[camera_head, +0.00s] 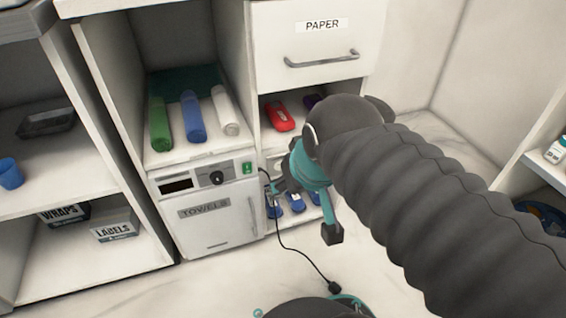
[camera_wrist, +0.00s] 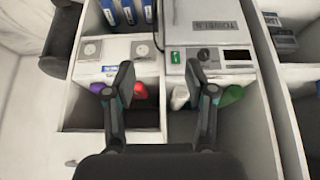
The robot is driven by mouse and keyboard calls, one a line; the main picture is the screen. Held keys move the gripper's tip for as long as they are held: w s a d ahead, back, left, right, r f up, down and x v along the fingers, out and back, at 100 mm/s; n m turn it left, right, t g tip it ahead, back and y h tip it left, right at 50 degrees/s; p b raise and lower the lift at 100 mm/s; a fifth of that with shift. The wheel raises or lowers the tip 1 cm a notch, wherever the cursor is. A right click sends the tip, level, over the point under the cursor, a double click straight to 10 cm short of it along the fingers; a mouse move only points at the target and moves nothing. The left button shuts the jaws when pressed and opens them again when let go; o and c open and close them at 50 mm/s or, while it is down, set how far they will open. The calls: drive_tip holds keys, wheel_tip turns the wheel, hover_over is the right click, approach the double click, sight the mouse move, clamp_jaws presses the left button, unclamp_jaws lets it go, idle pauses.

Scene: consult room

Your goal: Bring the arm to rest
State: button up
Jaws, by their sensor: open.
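My gripper (camera_head: 304,211) hangs in front of the cabinet's lower shelves in the head view, at the end of my dark, ribbed arm. The arm reaches in from the lower right. In the wrist view my gripper (camera_wrist: 160,84) has its two dark fingers spread wide, with nothing between them. The towel warmer (camera_head: 208,205), marked "TOWELS", stands left of the gripper with its door closed. A black cord (camera_head: 283,243) runs down from beside the warmer to a plug (camera_head: 333,287) near the floor.
Rolled green, blue and white towels (camera_head: 190,118) lie above the warmer. A red item (camera_head: 280,116) sits on the shelf beside them, below the closed "PAPER" drawer (camera_head: 320,45). Open shelves (camera_head: 60,188) stand at left, another shelf (camera_head: 543,165) at right. Pale floor (camera_head: 215,285) lies in front.

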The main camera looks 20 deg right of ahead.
drive_tip(key=shift+s+f, duration=0.4)
drive_tip(key=shift+f, duration=0.2)
drive_tip(key=shift+s+f, duration=0.35)
drive_tip(key=shift+f, duration=0.2)
wheel_tip(320, 180, up, 8)
drive_tip(key=p, duration=0.7)
drive_tip(key=shift+p, duration=0.35)
drive_tip(key=shift+f, duration=0.1)
